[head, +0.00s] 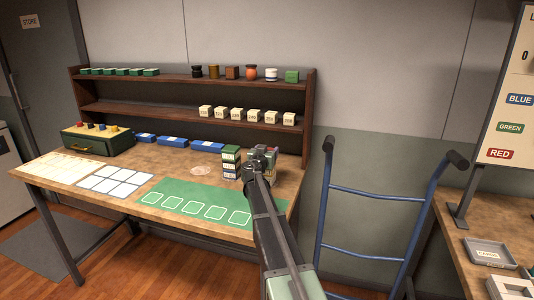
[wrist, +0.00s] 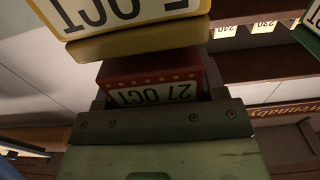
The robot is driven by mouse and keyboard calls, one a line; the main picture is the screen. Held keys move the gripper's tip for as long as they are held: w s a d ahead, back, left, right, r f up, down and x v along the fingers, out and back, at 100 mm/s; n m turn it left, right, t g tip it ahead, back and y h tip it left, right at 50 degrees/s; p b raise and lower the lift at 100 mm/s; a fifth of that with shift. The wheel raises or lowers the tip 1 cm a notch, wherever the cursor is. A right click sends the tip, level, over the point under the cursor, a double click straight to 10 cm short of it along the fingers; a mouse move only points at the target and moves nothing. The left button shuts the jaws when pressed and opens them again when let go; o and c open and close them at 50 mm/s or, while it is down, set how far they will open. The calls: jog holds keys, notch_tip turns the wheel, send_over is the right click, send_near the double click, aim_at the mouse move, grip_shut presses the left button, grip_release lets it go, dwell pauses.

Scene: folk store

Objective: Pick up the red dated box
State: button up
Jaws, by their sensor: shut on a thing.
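The red dated box (wrist: 155,76) shows in the wrist view with its label "27 OCT" upside down in the picture. My gripper (wrist: 160,118) is shut on it, with the dark jaw bar across its near side. A yellow dated box (wrist: 140,42), also labelled "OCT", sits right by the red box in that view; I cannot tell whether they touch. In the head view my gripper (head: 262,158) is at the right end of the workbench, and my arm hides most of what it holds.
A stack of dated boxes (head: 230,160) with a green top stands just left of my gripper. A green mat (head: 178,193) with outlined squares lies in front. The shelf (head: 150,108) behind holds small boxes and jars. A blue hand truck (head: 375,190) stands at right.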

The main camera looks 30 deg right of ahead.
notch_tip(320, 180, up, 19)
jog(key=p, duration=1.8)
